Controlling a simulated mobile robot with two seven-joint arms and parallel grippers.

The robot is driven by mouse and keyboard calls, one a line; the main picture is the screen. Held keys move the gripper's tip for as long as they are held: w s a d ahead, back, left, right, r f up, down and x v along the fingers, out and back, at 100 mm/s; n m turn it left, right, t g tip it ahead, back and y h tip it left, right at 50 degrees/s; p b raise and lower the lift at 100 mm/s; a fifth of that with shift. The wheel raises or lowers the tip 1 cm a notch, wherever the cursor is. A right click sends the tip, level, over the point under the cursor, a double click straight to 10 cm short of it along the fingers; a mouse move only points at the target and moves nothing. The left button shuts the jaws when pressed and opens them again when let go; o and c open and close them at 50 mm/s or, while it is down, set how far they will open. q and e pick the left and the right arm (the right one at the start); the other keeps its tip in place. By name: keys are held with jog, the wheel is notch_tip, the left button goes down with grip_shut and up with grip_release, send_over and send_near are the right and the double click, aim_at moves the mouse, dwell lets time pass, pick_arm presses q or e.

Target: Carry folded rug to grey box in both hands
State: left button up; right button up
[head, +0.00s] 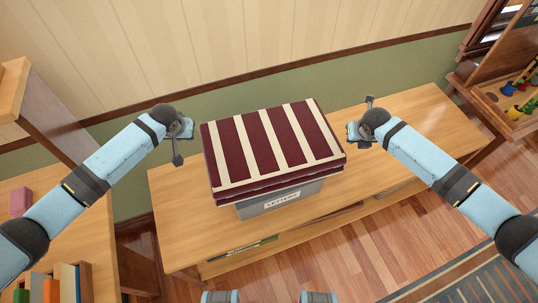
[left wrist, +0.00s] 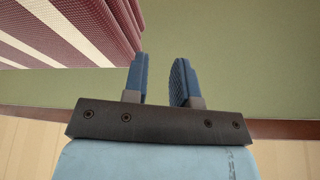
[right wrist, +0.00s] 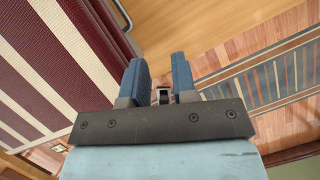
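The folded rug (head: 272,143), maroon with cream stripes, lies flat on top of the grey box (head: 281,199), whose front label reads roughly "LETTERS". The box stands on a wooden bench. My left gripper (head: 179,144) is off the rug's left side, apart from it; the left wrist view shows its fingers (left wrist: 159,80) spread with nothing between, the rug (left wrist: 75,30) beside them. My right gripper (head: 360,133) is just off the rug's right side; in the right wrist view its fingers (right wrist: 158,80) are apart and empty, the rug (right wrist: 50,70) to their left. Most of the box is hidden under the rug.
The wooden bench (head: 410,130) has clear top to the right of the box and a lower shelf. A shelf unit with books (head: 60,285) stands at left. Another with colourful items (head: 515,100) is at upper right. A striped floor rug (head: 470,280) lies at lower right.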

pick_arm(q)
jog(key=v, duration=1)
jog(key=shift+s+r, duration=0.15)
jog(key=shift+r, duration=0.15)
pick_arm(e)
jog(key=v, duration=1.2)
jog(key=shift+s, duration=0.1)
